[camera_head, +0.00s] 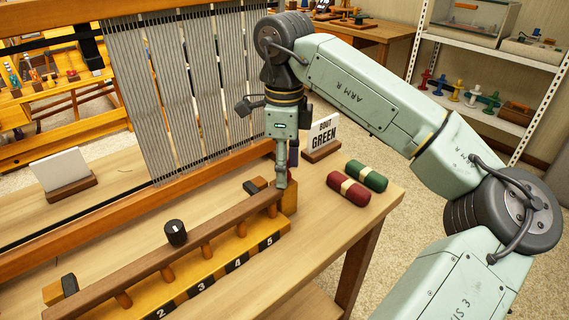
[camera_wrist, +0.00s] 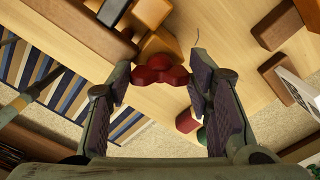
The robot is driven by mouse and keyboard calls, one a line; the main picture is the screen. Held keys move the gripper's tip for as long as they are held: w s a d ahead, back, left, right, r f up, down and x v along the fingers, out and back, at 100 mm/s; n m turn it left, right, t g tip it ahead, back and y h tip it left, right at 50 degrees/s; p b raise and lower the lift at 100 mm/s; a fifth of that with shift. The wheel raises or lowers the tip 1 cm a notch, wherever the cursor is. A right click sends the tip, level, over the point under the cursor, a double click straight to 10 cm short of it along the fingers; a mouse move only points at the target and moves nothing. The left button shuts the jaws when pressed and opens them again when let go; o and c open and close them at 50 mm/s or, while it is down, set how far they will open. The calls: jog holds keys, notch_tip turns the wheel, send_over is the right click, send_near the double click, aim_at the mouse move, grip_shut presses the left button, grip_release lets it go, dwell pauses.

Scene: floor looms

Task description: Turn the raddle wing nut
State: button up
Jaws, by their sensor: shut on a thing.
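The red wing nut (camera_wrist: 158,70) shows in the wrist view between my two fingers. My gripper (camera_wrist: 160,88) is shut on it, with a finger pad at each side. In the head view my gripper (camera_head: 281,182) points down at the right end of the raddle (camera_head: 205,240), a brown bar on pegs over a yellow base numbered up to 5. The wing nut is hidden behind my fingers there.
A black knob (camera_head: 176,233) with a white mark stands at the raddle. Red (camera_head: 348,191) and green (camera_head: 367,176) rolls lie on the table to the right. Grey warp threads (camera_head: 190,90) hang behind the raddle. A blank card (camera_head: 62,172) stands left.

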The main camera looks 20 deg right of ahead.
jog(key=o, duration=1.1)
jog(key=shift+o, duration=0.2)
jog(key=shift+r, duration=0.15)
notch_tip(320, 180, up, 12)
